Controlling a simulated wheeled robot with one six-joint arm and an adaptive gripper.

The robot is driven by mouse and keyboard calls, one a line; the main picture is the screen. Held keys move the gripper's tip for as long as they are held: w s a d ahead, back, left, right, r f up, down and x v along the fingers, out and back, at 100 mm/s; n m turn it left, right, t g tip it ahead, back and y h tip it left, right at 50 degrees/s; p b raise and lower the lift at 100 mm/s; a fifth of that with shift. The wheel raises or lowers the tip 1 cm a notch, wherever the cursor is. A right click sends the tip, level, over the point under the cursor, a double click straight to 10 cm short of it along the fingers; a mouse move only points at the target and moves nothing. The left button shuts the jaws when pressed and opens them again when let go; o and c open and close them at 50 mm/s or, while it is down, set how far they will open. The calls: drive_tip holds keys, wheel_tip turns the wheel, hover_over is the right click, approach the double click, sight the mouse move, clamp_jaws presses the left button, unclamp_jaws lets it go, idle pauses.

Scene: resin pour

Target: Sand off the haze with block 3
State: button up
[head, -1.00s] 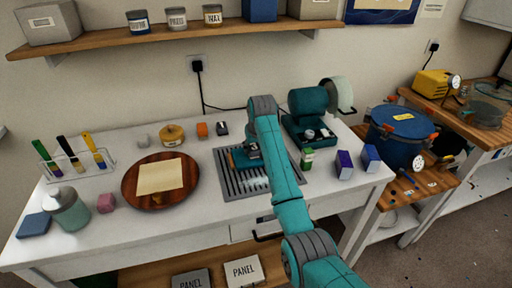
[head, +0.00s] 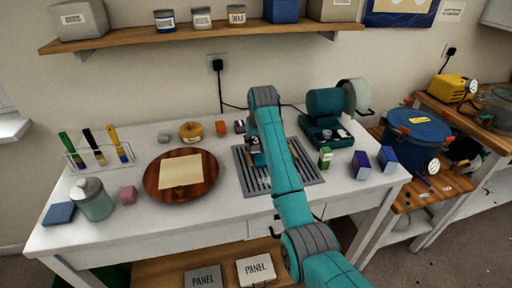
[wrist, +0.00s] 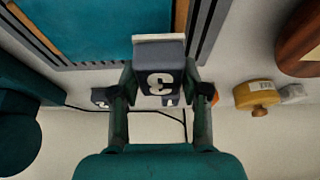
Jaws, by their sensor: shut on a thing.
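Block 3 (wrist: 160,82) is a dark grey block with a white "3" and a pale layer along its far edge. My gripper (wrist: 164,95) is shut on it, a finger on each side. In the head view my gripper (head: 257,146) is over the slotted grate (head: 309,172), and the arm hides much of what lies there. A teal panel with a wooden edge (wrist: 95,28) lies on the grate, just beyond the block in the wrist view. I cannot tell whether the block touches the panel. Small pale marks show near the panel's edge; the haze is not clear.
An orange block (head: 221,128) and a dark block (head: 239,126) stand behind the grate. A round wooden board (head: 207,186) with a paper sheet is left.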

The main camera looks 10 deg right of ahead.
drive_tip(key=shift+r, duration=2.45)
drive_tip(key=shift+d, duration=0.1)
